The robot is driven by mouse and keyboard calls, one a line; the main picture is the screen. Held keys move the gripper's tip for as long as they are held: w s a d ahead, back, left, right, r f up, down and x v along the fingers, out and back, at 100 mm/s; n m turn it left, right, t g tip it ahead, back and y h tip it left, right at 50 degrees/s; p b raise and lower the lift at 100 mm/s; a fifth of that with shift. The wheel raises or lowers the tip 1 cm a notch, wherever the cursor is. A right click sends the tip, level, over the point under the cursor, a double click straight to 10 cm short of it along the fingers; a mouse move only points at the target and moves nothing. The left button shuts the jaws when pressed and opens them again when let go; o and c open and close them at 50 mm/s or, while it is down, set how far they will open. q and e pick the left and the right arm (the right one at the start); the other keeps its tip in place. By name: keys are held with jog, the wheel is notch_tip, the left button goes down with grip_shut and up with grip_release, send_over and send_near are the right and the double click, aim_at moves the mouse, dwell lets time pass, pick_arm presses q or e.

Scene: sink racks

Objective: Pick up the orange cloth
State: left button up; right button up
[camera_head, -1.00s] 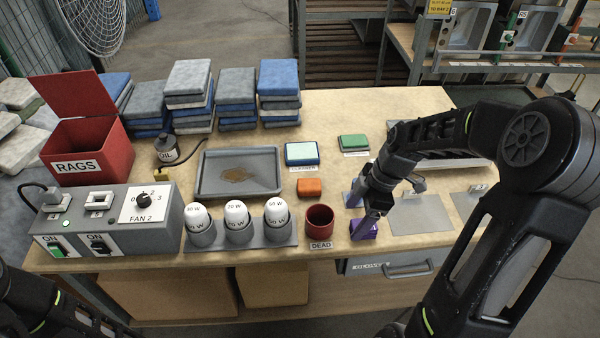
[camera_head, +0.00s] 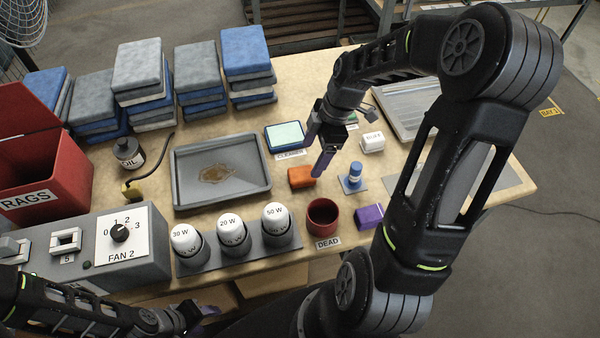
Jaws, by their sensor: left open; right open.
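The orange cloth (camera_head: 301,176) is a small folded block lying on the workbench, right of the grey tray and below the blue-and-green cleaner pad. My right gripper (camera_head: 316,161) is open and empty. It points down, and its two purple fingers appear just above and to the right of the cloth, close to it. I cannot tell whether a finger touches it. My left gripper (camera_head: 197,315) is low at the bottom edge, in front of the bench, open and partly hidden.
The grey tray (camera_head: 177,168) holds a brown stain. The cleaner pad (camera_head: 285,135), a blue cylinder (camera_head: 354,173), a white block (camera_head: 373,142), a red DEAD cup (camera_head: 322,216) and a purple block (camera_head: 369,216) surround the cloth. Bulbs (camera_head: 230,227) stand in front. Cloth stacks (camera_head: 200,75) stand behind.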

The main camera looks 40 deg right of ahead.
aim_at(303, 173)
jog(key=shift+x, duration=1.25)
jog(key=shift+f, duration=0.1)
jog(key=p+x, duration=0.1)
jog(key=x, duration=0.4)
jog(key=shift+w, duration=0.1)
jog(key=shift+c, duration=0.3)
jog(key=c, duration=1.4)
